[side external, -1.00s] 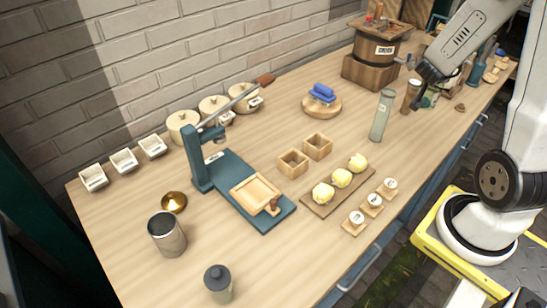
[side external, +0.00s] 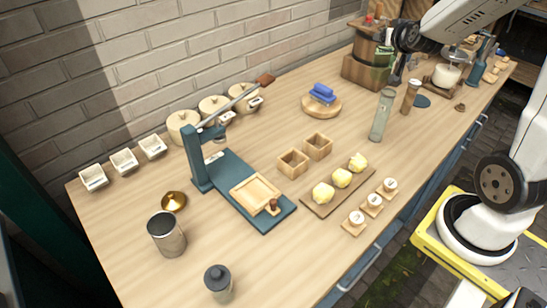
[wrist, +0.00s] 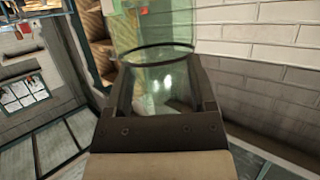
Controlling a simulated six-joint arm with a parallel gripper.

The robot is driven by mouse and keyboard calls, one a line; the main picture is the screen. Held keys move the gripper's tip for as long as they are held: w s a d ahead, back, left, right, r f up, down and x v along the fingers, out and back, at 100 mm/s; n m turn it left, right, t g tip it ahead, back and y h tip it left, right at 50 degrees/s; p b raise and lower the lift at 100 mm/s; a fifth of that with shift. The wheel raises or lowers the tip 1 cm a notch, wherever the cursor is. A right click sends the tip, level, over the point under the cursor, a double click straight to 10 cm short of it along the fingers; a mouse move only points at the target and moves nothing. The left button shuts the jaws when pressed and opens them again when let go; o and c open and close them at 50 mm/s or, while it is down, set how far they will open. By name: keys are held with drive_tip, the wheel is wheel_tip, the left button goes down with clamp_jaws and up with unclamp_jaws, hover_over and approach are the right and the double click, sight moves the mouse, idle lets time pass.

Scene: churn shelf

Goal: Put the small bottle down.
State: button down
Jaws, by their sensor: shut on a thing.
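My gripper (wrist: 162,92) is shut on a see-through green glass bottle (wrist: 150,32), which fills the space between the jaws in the wrist view. In the side view my gripper (side external: 398,50) is at the upper right, in the air in front of the dark wooden churn. A green patch of the held bottle (side external: 385,49) shows beside the jaws there; its base is hard to make out. A taller pale green bottle (side external: 381,115) stands upright on the table, apart from my gripper, with a brown cylinder (side external: 411,96) to its right.
The churn (side external: 366,60) stands on a wooden block at the back. A round board with blue pieces (side external: 322,95) is to the left. Bare tabletop (side external: 345,130) lies left of the tall bottle.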

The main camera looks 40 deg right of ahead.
drive_tip(key=w+a+r+n+t+y, duration=0.1)
drive_tip(key=w+a+n+y, duration=0.1)
drive_tip(key=a+n+y, duration=0.85)
drive_tip(key=w+a+n+t+y, duration=0.15)
drive_tip(key=a+n+y, duration=0.3)
drive_tip(key=a, duration=1.15)
drive_tip(key=s+a+f+n+g+y, duration=0.35)
drive_tip(key=s+a+n+g, duration=0.4)
drive_tip(key=s, duration=0.25)
drive_tip(key=s+a+f+n+g+y, duration=0.2)
drive_tip(key=s+a+n+g+y, duration=0.2)
drive_tip(key=s+a+n+g, duration=0.35)
wheel_tip(320, 180, down, 7)
drive_tip(key=s+m, duration=0.1)
drive_tip(key=shift+s+m, duration=0.3)
drive_tip(key=shift+f, duration=0.1)
drive_tip(key=shift+f, duration=1.9)
